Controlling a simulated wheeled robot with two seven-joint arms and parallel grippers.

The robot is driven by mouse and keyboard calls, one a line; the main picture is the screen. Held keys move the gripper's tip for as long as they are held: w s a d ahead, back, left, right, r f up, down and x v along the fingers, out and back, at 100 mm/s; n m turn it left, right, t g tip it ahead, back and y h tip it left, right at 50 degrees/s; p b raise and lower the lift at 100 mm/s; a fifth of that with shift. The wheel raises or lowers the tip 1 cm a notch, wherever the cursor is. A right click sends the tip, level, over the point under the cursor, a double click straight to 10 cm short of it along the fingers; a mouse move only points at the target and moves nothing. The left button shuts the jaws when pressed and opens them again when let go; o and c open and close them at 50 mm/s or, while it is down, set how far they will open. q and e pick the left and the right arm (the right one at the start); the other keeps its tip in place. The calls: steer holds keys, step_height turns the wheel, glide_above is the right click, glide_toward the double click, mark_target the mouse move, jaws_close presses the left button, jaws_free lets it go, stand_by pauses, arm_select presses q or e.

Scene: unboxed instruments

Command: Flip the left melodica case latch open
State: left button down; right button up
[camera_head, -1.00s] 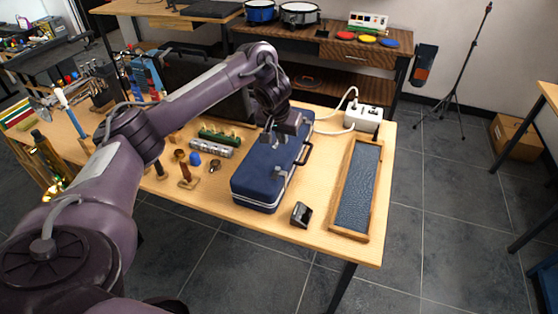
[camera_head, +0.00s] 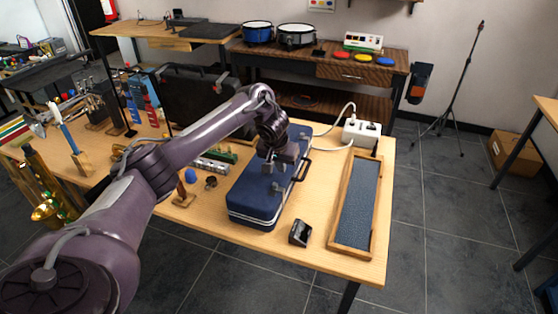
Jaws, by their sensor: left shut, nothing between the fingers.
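The blue melodica case (camera_head: 252,205) lies closed on the wooden table, its handle (camera_head: 303,168) on the right-hand long side. A small grey latch (camera_head: 277,187) shows on that side, toward the near end of the case. My left gripper (camera_head: 279,170) is shut and empty, pointing down over the case lid just beyond this latch. I cannot tell whether the fingertips touch the case or the latch. The gripper and wrist hide part of the lid. My right gripper is out of view.
A small black device (camera_head: 300,232) stands close to the case's near right corner. A wood-framed tray (camera_head: 336,245) lies to the right, with a white power strip (camera_head: 362,132) behind it. Small items, including a blue one (camera_head: 191,175), stand left of the case.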

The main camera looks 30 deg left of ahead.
mark_target(275, 186)
arm_select(q)
steer(key=shift+x, duration=0.8)
steer(key=s, duration=0.1)
steer(key=s+p, duration=0.1)
steer(key=shift+s+d+r, duration=0.15)
steer(key=shift+s+d, duration=0.1)
steer(key=shift+s, duration=0.1)
steer(key=shift+s+d+p, duration=0.2)
steer(key=shift+s+p, duration=0.2)
steer(key=shift+s, duration=0.3)
